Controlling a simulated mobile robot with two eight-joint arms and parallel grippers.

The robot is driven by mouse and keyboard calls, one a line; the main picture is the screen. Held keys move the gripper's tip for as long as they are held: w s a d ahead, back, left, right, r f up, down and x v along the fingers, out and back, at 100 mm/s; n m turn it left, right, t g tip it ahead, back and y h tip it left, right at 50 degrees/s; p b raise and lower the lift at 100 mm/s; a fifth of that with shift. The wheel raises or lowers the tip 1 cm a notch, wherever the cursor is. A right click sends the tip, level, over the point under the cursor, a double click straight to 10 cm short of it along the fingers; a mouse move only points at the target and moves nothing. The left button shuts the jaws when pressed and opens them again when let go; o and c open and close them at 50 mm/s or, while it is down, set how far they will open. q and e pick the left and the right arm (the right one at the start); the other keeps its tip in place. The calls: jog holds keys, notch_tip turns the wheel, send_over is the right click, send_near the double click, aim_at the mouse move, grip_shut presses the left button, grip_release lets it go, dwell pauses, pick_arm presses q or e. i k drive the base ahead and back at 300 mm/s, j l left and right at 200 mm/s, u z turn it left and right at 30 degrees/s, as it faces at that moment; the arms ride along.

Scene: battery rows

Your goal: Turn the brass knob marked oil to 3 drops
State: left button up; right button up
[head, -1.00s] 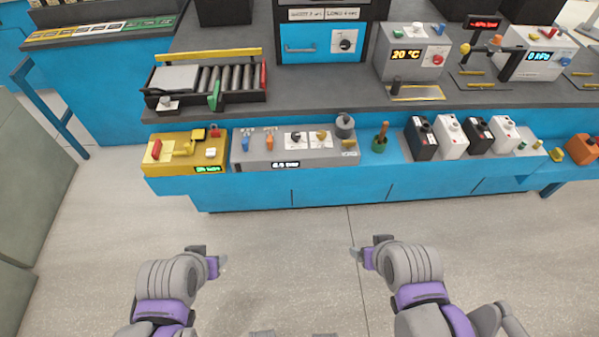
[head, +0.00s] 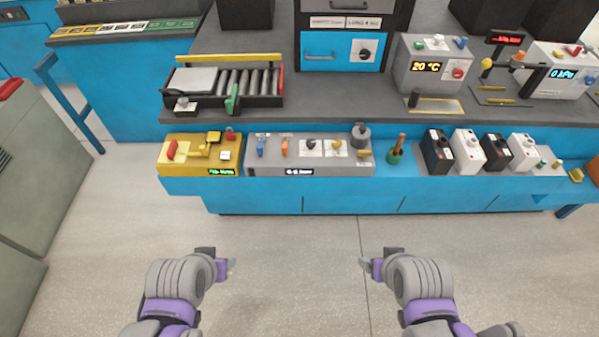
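The brass knob (head: 337,145) sits on a white dial plate on top of the grey control box (head: 270,168), right of a black knob (head: 311,145) on its own plate. The dial marks are too small to read, so I cannot tell its setting. My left gripper (head: 232,265) and my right gripper (head: 364,263) are both empty over the floor, well short of the blue bench and apart from the box. Their fingers are too small and edge-on to show whether they are open or shut.
Blue and orange levers (head: 284,148) stand left of the knobs, and a grey canister (head: 361,135) stands close on the right. A yellow device (head: 185,160) is left of the box. A green pot (head: 395,152) and several batteries (head: 436,150) are to the right. The floor before the bench is clear.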

aim_at(336, 144)
jog(key=i+l+u, duration=0.15)
jog(key=i+u, duration=0.3)
jog(key=i, duration=0.4)
